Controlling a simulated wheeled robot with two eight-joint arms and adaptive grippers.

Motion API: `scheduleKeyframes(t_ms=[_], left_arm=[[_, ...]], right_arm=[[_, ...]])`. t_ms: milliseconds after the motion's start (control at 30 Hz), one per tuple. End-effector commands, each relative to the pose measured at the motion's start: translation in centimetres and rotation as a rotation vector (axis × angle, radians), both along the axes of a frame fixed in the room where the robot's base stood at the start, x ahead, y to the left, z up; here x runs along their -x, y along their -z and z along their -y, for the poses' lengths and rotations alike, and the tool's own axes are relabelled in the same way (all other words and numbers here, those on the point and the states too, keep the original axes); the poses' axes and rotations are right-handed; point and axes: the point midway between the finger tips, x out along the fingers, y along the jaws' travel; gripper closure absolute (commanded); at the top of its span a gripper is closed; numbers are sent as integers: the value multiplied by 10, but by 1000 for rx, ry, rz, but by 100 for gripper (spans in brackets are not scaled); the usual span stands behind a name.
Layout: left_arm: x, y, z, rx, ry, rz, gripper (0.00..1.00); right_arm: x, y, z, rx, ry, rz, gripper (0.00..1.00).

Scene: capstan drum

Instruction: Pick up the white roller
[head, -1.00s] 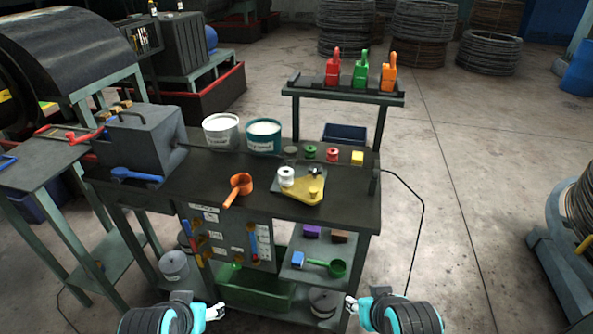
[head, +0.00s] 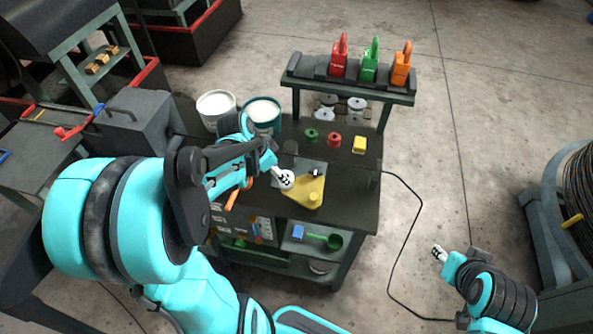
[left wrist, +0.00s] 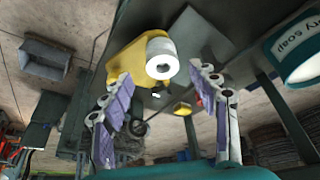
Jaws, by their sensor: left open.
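The white roller (left wrist: 161,62) stands at one end of the yellow plate (head: 310,190) on the workbench.
Green (head: 311,135) and red (head: 334,140) spools and a yellow block (head: 360,144) stand behind the plate. Two tubs stand at the back left, one white (head: 216,104), one teal (head: 262,110). A rack (head: 345,90) rises at the back. An orange ladle is partly covered by my arm.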

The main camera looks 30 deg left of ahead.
Motion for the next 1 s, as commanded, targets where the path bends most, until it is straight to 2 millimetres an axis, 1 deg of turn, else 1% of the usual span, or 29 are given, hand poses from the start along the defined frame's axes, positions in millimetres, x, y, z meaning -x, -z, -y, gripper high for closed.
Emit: scheduleKeyframes(t_ms=[33,167,300,400,500,667,700,767,800,900,1000], left_arm=[[-3,8,2,0,1,0,40],[-10,23,5,-1,1,1,40],[-20,42,9,-1,0,0,40],[-24,52,11,-1,0,0,40],[-25,55,12,-1,-1,-1,40],[-25,55,12,-2,-2,0,40],[-25,55,12,-2,-2,0,43],[-25,55,12,-2,-2,0,58],[-25,55,12,-1,-2,1,69],[-25,55,12,-1,-3,1,94],[-25,55,12,-1,-3,1,94]], right_arm=[[0,4,0,0,0,0,60],[0,8,0,0,0,0,60],[0,14,0,0,0,0,60],[0,16,0,0,0,0,60],[0,16,0,0,0,0,60],[0,15,0,0,0,0,60],[0,15,0,0,0,0,60],[0,15,0,0,0,0,60],[0,15,0,0,0,0,60],[0,15,0,0,0,0,60],[0,15,0,0,0,0,60]])
